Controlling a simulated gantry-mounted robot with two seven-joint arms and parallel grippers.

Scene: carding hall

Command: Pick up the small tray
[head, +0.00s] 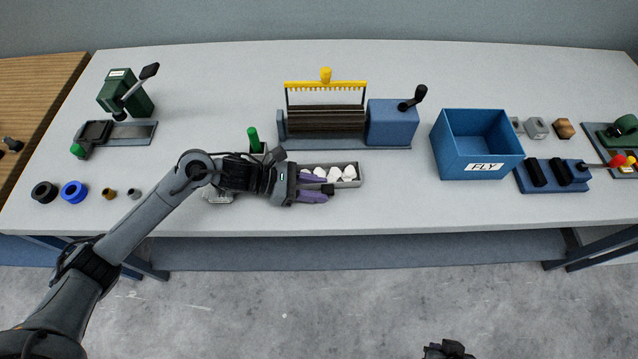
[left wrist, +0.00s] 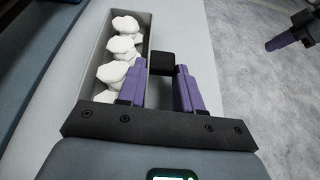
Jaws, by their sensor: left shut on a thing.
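The small tray (head: 349,184) is a long grey open box on the bench, holding several white fibre tufts (head: 335,174). It also shows in the left wrist view (left wrist: 87,68), left of my fingers. A black block (left wrist: 163,63) sits at the tray's near long side. My left gripper (head: 325,188) has purple fingers, one on each side of this block, and is shut on the tray by it. I cannot tell whether the tray is clear of the bench. Part of my right gripper (left wrist: 287,38) shows at the upper right of the left wrist view; its jaw state is unclear.
A toothed roller machine with a blue crank box (head: 392,125) stands behind the tray. A blue FLY bin (head: 452,150) is to the right. A green lever press (head: 125,95) and several rings (head: 75,191) are at left. The bench front between tray and bin is clear.

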